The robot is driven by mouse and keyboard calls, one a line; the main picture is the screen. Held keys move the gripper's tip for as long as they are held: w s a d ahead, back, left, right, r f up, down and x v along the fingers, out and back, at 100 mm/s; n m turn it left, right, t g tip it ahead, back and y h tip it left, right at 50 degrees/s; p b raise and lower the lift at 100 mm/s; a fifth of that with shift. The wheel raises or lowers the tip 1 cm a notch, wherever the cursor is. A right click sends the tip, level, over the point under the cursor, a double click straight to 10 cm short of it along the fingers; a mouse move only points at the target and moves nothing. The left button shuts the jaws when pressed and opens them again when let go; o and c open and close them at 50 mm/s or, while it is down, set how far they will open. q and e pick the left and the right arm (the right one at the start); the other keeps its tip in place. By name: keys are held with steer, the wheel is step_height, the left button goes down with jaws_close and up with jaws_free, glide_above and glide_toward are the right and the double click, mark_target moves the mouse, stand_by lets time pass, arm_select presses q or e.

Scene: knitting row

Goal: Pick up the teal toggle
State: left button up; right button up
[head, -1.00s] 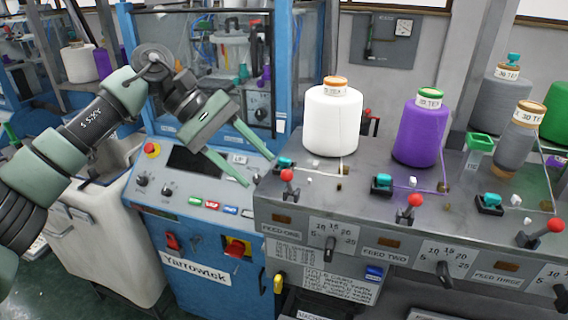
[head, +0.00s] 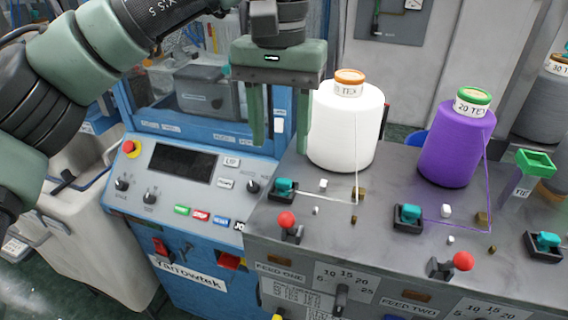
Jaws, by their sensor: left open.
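Three teal toggles stand in dark bases on the grey machine top. The first toggle (head: 284,186) is near the left edge by the white cone. The second toggle (head: 408,213) is in front of the purple cone, and the third toggle (head: 546,241) is at the right edge. My left gripper (head: 280,147) is open and empty, its fingers pointing down. In the picture its fingertips are just above the first toggle, apart from it. How high they are is hard to tell. My right gripper is not in view.
A white yarn cone (head: 345,125) stands close to the right finger, with a purple cone (head: 457,145) farther right. Red-knobbed levers (head: 286,220) and (head: 462,262) rise at the front edge. A green-topped holder (head: 534,164) stands at right. A blue control panel (head: 190,180) lies left.

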mark_target(285, 178)
arm_select(q)
steer(key=shift+w+d+f, duration=0.1)
steer(key=shift+w+f, duration=0.1)
steer(key=shift+f, duration=0.45)
steer(key=shift+s+d+f+p, duration=0.1)
steer(key=shift+s+f+p, duration=0.15)
steer(key=shift+f+p, duration=0.3)
steer(key=shift+s+f+p, duration=0.25)
steer(key=shift+f+p, duration=0.05)
steer(key=shift+f, duration=0.4)
steer(key=f, duration=0.2)
steer(key=shift+w+d+f+p, duration=0.15)
steer(key=shift+w+f+p, duration=0.15)
steer(key=shift+f+p, duration=0.1)
steer(key=shift+w+f, duration=0.1)
steer(key=shift+f, duration=0.35)
steer(key=c, duration=1)
jaws_close()
arm_select(e)
steer(key=shift+s+d+r, duration=0.1)
steer(key=shift+s+r, duration=0.25)
steer(key=shift+r, duration=0.3)
steer(key=shift+s+d+r, duration=0.1)
steer(key=shift+s+r, duration=0.25)
steer(key=shift+r, duration=0.25)
